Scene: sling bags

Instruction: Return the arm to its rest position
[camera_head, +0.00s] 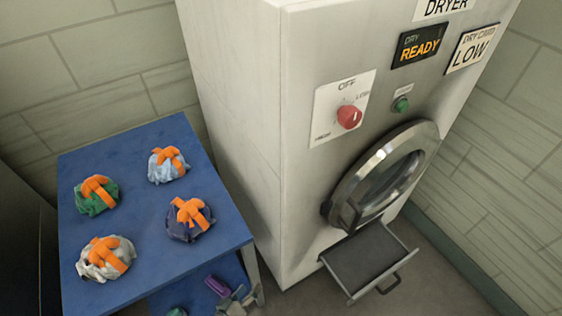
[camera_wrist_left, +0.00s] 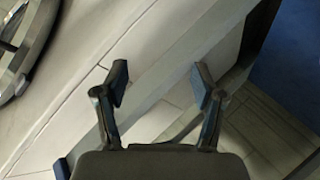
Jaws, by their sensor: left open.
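Most of the left arm is out of the head view. My right gripper is in neither view.
A blue table (camera_head: 140,180) holds several bags with orange straps, such as the green one (camera_head: 96,196). A dryer (camera_head: 240,110) stands to the right, its round door (camera_head: 427,140) appearing closed. A grey tray (camera_head: 365,262) juts out below the door.

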